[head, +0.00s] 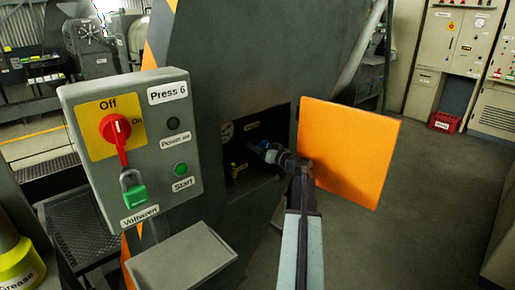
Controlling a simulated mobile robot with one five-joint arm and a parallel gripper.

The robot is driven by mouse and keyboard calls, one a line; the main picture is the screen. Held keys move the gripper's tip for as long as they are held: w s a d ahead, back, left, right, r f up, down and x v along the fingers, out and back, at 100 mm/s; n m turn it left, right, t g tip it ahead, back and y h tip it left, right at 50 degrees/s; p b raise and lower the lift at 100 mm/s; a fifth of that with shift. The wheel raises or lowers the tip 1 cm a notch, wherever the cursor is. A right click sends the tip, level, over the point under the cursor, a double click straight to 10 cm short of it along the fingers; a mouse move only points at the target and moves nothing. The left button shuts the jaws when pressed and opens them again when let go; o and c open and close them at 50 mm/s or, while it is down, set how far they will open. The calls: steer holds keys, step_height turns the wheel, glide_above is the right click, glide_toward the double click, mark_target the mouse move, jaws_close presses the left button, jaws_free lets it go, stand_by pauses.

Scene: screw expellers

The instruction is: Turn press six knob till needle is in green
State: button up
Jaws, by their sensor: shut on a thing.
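The panel with the "Press 6" label (168,92) stands at the left. To its right is a dark recess (275,118) in the grey press body. My gripper (262,149) reaches into the recess from the lower right, right of the gauge. It is shut on the knob, which is mostly hidden behind the jaws.
An open orange door (348,150) stands just right of my arm. A small brass-yellow fitting (237,169) is low in the recess. The panel carries a red switch (117,132) and a green padlock (135,194). Grey floor (430,190) is clear at the right.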

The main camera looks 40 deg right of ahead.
steer(key=m, duration=0.3)
steer(key=shift+w+m, duration=0.1)
steer(key=shift+m, duration=2.2)
steer(key=o, duration=1.4)
steer(key=s, duration=0.7)
steer(key=shift+s+a, duration=0.25)
steer(key=shift+s, duration=0.15)
